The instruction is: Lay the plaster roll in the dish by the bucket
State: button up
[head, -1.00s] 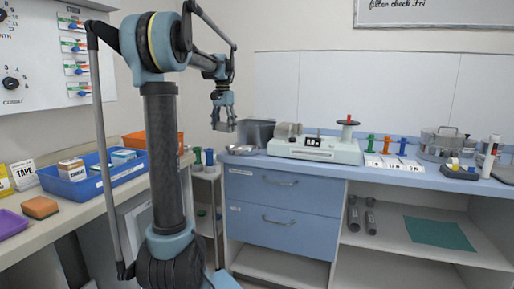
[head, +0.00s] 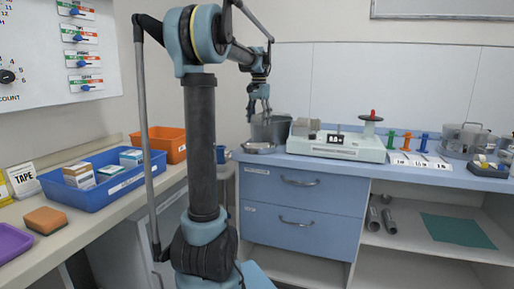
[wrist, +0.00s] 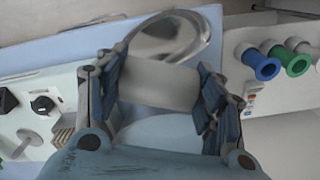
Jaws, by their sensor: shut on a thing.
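My gripper (head: 260,110) is above the counter, in front of the grey bucket (head: 275,131) in the head view. It is shut on the plaster roll (wrist: 158,84), a pale grey-white cylinder held crosswise between the two fingers in the wrist view. The roll cannot be made out in the head view. The shiny round metal dish (head: 259,148) stands on the counter by the bucket, below my gripper. In the wrist view the dish (wrist: 168,42) shows just beyond the roll, which hides part of it. The roll is apart from the dish in height, by how much I cannot tell.
A pale green machine (head: 338,146) with a red-topped spindle stands right of the bucket. Coloured spools (head: 406,142) stand farther right. Blue and green spools (wrist: 267,67) show beside the dish in the wrist view. A blue tray (head: 105,183) and orange bin (head: 168,143) sit on the left counter.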

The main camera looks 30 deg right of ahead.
jog(key=shift+f, duration=4.95)
jog(key=shift+f, duration=0.15)
jog(key=shift+f, duration=0.15)
jog(key=shift+s+f, duration=0.15)
jog(key=shift+f, duration=0.05)
jog(key=shift+c, duration=0.7)
jog(key=shift+f, duration=0.1)
jog(key=shift+c, duration=1.2)
jog(key=o, duration=1.2)
jog(key=shift+o, duration=1.4)
jog(key=shift+w+f, duration=0.15)
jog(key=shift+w, duration=0.05)
jog(key=shift+s, duration=0.1)
jog(key=shift+r, duration=0.2)
